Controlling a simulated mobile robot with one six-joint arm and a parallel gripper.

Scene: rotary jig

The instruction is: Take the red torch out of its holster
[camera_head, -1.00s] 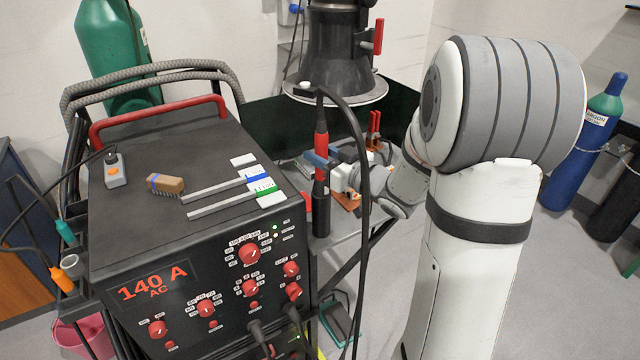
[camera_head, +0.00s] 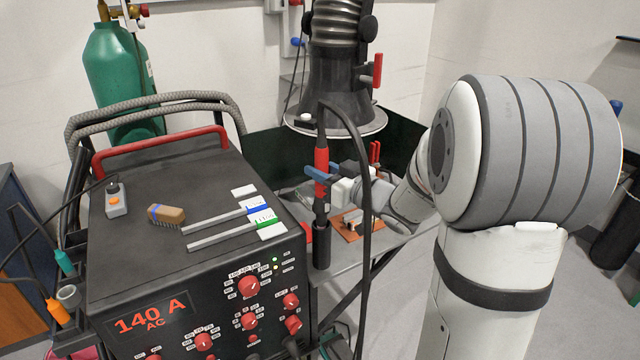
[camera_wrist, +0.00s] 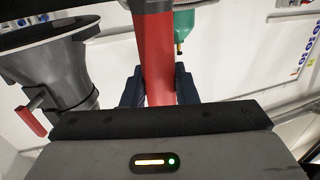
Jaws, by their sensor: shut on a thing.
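The red torch (camera_head: 321,158) stands upright above its black tube holster (camera_head: 321,250) at the right front corner of the welding machine. My gripper (camera_head: 320,173) is shut on the torch's red handle, its blue fingers on either side. The torch's dark lower part shows between the fingers and the holster mouth. I cannot tell whether its tip is still inside the tube. In the wrist view the red handle (camera_wrist: 155,60) runs between the two dark blue fingers (camera_wrist: 158,90). The torch's black cable (camera_head: 362,190) loops over from its top and hangs down at the right.
A grey extraction hood (camera_head: 335,85) hangs just behind the torch. The welding machine (camera_head: 160,245) stands left, with a brush (camera_head: 166,214) and two rods on top. A small table (camera_head: 375,250) with a copper-coloured plate (camera_head: 350,226) lies right of the holster.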

